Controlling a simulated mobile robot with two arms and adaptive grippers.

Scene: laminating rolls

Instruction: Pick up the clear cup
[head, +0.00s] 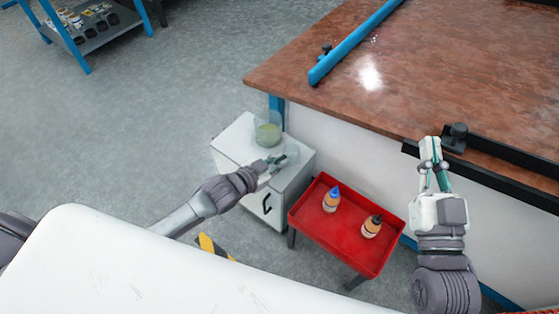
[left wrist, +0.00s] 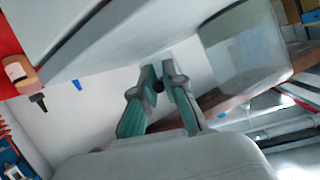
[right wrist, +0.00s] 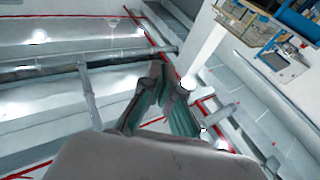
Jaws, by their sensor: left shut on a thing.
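In the left wrist view, the fingertips (left wrist: 160,78) are close together, and a large translucent shape (left wrist: 240,50) fills the upper right. I cannot tell whether the cup is clear of the cabinet top. My right gripper (head: 430,150) is over the front edge of the brown table, empty, with its fingertips together; they also show in the right wrist view (right wrist: 165,78).
The brown workbench (head: 450,70), with a blue bar (head: 350,45), lies behind. Grey floor is open to the left.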

